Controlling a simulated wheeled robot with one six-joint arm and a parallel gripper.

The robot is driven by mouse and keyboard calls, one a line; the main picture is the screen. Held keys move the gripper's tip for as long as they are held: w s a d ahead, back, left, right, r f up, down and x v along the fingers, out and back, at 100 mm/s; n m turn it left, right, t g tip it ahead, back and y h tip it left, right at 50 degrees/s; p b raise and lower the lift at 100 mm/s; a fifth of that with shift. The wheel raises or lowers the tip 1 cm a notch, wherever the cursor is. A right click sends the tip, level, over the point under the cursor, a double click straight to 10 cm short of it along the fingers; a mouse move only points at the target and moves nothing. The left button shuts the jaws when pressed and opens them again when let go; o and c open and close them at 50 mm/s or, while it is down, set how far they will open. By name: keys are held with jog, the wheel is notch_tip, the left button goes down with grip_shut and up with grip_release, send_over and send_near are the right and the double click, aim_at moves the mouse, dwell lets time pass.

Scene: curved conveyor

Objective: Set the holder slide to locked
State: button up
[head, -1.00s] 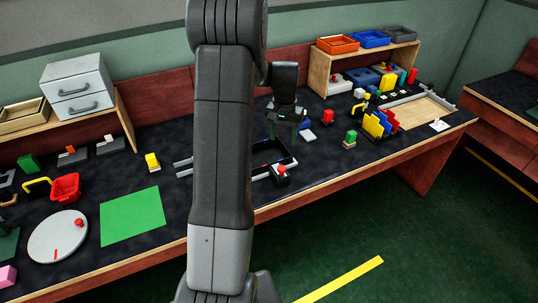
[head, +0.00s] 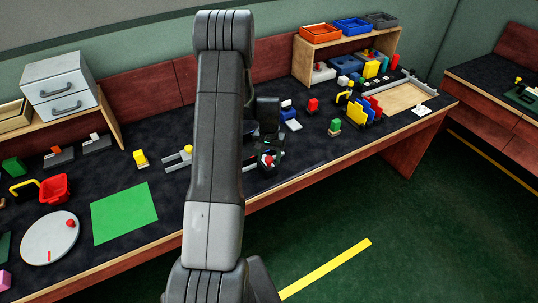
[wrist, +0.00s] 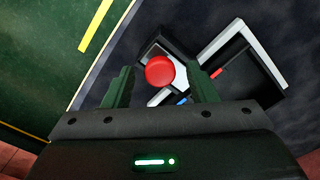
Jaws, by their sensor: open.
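A round red knob (wrist: 159,71) sits on a small dark block with a white top plate (wrist: 156,48), beside a black holder frame with a pale edge (wrist: 262,43). I take the knob to be the slide's handle. A red mark (wrist: 217,73) and a blue mark (wrist: 183,101) show near it. My gripper (wrist: 160,69) is open, with one green finger on each side of the knob in the picture. I cannot tell whether they touch it. In the head view the knob (head: 268,159) is just below my gripper, and my arm hides much of the holder.
A green block on a small base (head: 335,126) and a red piece (head: 313,105) stand to the right. A yellow-topped piece (head: 187,150) and a green mat (head: 124,213) are to the left. The table's front edge is close by.

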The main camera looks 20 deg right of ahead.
jog(key=shift+f, duration=0.1)
grip_shut()
jog(key=shift+w+a+f+b, duration=0.1)
jog(key=shift+w+b, duration=0.7)
jog(key=shift+w, duration=0.95)
jog(key=shift+r, duration=0.25)
grip_release()
jog(key=shift+f, duration=0.1)
